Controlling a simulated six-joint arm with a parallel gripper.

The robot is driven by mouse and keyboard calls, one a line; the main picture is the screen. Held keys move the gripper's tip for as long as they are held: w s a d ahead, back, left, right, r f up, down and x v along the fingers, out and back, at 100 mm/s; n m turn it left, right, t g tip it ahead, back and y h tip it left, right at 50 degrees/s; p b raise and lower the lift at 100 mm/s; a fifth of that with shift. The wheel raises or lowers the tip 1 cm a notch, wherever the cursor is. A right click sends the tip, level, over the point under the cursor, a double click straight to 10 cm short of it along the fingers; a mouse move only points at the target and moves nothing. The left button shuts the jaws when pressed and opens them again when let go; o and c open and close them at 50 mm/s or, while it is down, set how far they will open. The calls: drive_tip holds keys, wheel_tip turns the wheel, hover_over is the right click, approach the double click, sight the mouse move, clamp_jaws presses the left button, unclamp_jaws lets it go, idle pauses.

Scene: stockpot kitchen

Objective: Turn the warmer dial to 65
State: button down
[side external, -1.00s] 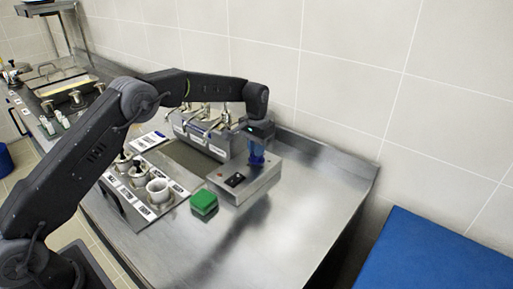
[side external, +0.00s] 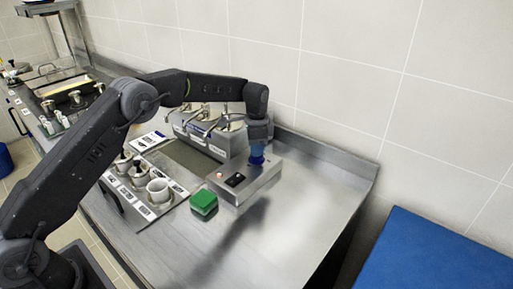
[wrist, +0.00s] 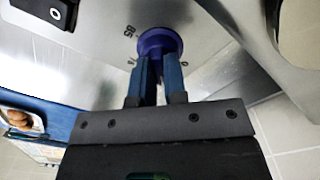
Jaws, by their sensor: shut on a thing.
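The warmer (side external: 255,186) is a low metal box on the steel counter, with a black switch (side external: 235,180) on its top. Its dial is a round blue-purple knob (wrist: 161,42), with small numbers printed on the plate around it. My gripper (wrist: 157,68) points at the warmer top, its two blue fingers shut on the dial from either side. In the side view my gripper (side external: 257,151) is over the back right part of the warmer and covers most of the dial. I cannot read the dial's pointer.
A green block (side external: 204,202) lies just left of the warmer. A steel unit with taps (side external: 205,135) is behind. The counter right of the warmer (side external: 310,190) is clear, up to the tiled wall.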

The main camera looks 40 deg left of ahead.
drive_tip(key=shift+m, duration=1.3)
drive_tip(key=c, duration=1.2)
unclamp_jaws()
drive_tip(key=shift+o, duration=0.2)
drive_tip(key=shift+r, duration=0.1)
wheel_tip(320, 180, up, 14)
